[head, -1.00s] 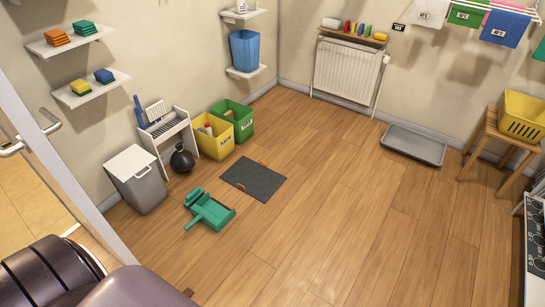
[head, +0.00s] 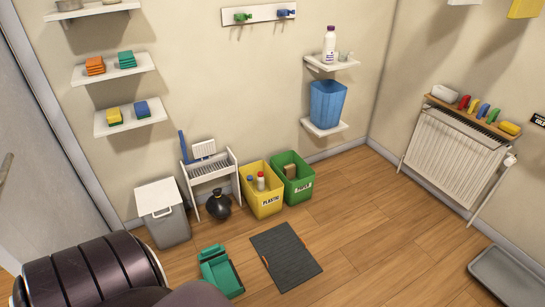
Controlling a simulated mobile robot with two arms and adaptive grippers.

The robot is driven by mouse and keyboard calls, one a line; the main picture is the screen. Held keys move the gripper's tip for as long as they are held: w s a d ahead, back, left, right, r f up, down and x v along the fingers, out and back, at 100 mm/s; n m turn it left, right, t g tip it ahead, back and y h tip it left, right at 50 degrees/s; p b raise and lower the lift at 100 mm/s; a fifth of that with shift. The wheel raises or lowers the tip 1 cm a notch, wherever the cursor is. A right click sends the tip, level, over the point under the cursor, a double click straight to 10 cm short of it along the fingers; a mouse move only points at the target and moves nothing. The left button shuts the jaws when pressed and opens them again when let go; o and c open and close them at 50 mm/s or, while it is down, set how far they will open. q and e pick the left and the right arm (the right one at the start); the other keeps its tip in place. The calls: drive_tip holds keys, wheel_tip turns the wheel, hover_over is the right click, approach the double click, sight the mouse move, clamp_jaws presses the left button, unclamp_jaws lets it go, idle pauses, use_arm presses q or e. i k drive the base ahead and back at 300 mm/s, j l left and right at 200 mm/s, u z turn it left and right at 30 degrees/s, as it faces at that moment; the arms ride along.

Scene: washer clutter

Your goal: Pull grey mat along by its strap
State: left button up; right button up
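The dark grey mat (head: 287,258) lies flat on the wooden floor in the head view, just right of the bottom middle. A small brownish piece shows at its left edge, and it may be the strap, but it is too small to tell. No gripper is in view. Nothing is seen touching the mat.
A green dustpan (head: 219,272) lies left of the mat. Behind stand a yellow plastic bin (head: 265,202), a green bin (head: 299,190), a black bag (head: 219,206) and a grey lidded bin (head: 164,222). Floor (head: 380,240) right of the mat is clear up to a grey tray (head: 508,277).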

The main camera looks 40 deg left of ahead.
sight(288, 262)
drive_tip(key=i+u, duration=0.45)
drive_tip(key=i+l+u, duration=0.1)
drive_tip(key=i+u, duration=0.35)
drive_tip(key=i+l+u, duration=0.25)
drive_tip(key=u, duration=0.2)
drive_tip(key=i+l+u, duration=0.3)
drive_tip(key=u, duration=0.15)
drive_tip(key=i+l+u, duration=0.2)
drive_tip(key=u, duration=0.3)
drive_tip(key=i+l+u, duration=0.15)
drive_tip(key=l+u, duration=1.25)
drive_tip(key=i+l+u, duration=0.1)
drive_tip(key=l+u, duration=0.35)
drive_tip(key=l, duration=0.15)
